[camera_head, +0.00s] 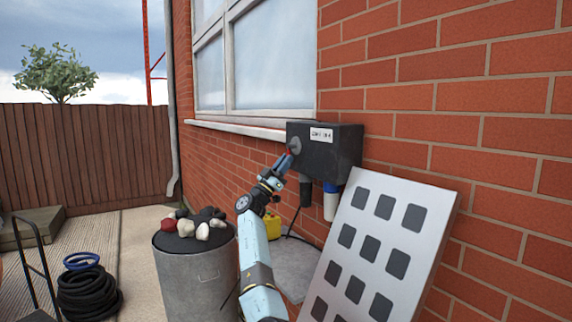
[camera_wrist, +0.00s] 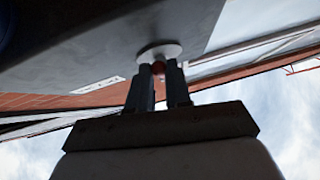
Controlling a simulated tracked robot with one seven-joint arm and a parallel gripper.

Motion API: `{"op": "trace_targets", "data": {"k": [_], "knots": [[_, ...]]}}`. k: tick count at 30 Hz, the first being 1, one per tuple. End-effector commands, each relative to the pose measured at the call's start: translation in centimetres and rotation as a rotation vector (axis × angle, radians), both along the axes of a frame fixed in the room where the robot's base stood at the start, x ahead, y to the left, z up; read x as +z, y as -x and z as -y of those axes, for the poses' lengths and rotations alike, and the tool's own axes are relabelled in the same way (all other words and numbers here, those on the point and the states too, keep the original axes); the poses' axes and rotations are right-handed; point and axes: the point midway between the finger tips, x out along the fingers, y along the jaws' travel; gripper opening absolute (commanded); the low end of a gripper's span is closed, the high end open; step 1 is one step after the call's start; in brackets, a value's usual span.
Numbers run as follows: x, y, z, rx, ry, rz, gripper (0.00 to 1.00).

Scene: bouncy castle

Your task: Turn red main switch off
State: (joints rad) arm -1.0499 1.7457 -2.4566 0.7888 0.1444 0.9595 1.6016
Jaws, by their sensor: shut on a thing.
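The dark switch box (camera_head: 340,152) hangs on the brick wall below the window and bears a white label (camera_head: 321,135). On its left face is a round grey plate (camera_head: 295,146), which shows as a pale disc in the wrist view (camera_wrist: 160,50). My gripper (camera_head: 287,160) reaches up to this plate from below left. In the wrist view my gripper (camera_wrist: 161,75) has its two fingers on either side of the small red switch (camera_wrist: 158,67) in front of the disc, shut on it. The fingers hide most of the switch, so its turn position cannot be told.
A white panel with dark squares (camera_head: 375,250) leans on the wall at right. A grey drum (camera_head: 196,265) with lumpy objects on top stands left of my arm. A coiled black hose (camera_head: 88,291) lies further left.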

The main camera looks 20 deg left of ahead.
Motion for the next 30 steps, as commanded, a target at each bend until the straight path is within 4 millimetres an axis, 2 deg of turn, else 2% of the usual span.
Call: {"op": "trace_targets", "data": {"k": [23, 24, 30], "knots": [[0.06, -0.35, -0.24, 0.002, -0.05, 0.04, 0.0], [0.06, -0.34, -0.25, 0.002, -0.05, 0.04, 0.21], [0.03, -0.32, -0.21, 0.001, -0.05, 0.04, 0.4]]}}
